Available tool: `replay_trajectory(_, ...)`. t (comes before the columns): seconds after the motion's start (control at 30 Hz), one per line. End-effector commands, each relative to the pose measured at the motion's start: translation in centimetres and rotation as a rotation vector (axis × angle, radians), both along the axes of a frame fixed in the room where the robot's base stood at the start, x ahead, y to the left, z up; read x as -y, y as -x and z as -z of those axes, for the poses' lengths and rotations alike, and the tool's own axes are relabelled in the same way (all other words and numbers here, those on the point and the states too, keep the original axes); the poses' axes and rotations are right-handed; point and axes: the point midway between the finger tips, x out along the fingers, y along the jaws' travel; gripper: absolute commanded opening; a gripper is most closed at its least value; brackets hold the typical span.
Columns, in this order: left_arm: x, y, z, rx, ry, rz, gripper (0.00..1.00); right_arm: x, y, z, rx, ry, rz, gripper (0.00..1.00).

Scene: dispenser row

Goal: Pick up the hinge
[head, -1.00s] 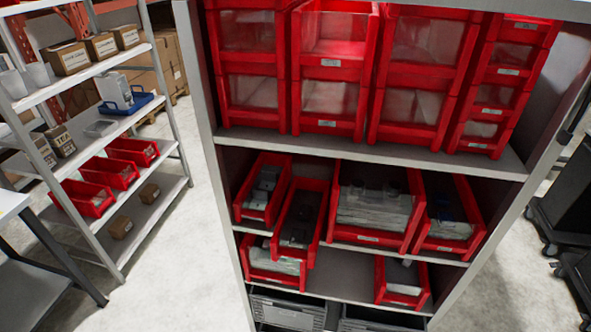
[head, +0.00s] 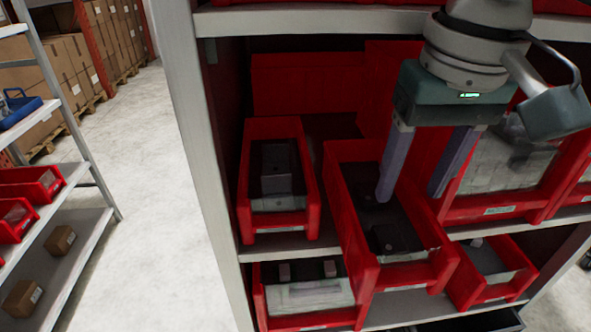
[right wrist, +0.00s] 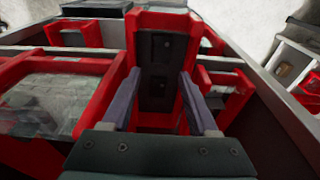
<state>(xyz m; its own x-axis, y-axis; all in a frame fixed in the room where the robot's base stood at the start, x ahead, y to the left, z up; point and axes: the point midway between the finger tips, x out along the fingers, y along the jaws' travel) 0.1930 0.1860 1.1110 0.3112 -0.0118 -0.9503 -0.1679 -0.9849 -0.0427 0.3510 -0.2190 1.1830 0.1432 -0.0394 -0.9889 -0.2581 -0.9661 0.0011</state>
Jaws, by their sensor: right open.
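A red bin (head: 405,275) juts forward from the shelf and holds dark, flat parts. These may be hinges (head: 390,237), but their shape is hard to tell. In the right wrist view, black plate-like parts with small holes (right wrist: 161,85) lie in that bin between my fingers. My right gripper (head: 411,192) is open and empty, pointing down over the bin. Its fingers also show in the right wrist view (right wrist: 162,100), one towards each side of the bin. Whether they touch anything is unclear. My left gripper is not in view.
A red bin (head: 308,222) with a dark block stands to the left. A wide bin (head: 500,207) with pale packets stands to the right. Lower bins (head: 310,319) sit below. The shelf's upright (head: 190,130) and upper board (head: 300,20) frame the space.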

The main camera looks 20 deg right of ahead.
Motion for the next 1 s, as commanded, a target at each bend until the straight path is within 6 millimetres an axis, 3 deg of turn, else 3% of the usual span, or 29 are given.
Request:
replay_trajectory(0.6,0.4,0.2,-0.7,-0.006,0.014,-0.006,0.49,-0.3,-0.4,8.0,0.000,0.000,-0.007,0.60)
replay_trajectory(0.87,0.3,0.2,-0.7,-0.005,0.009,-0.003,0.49,-0.3,-0.5,8.5,0.002,0.000,-0.008,0.60)
replay_trajectory(1.0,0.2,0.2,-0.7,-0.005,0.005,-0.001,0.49,-0.3,-0.5,8.4,0.002,0.000,-0.008,0.48)
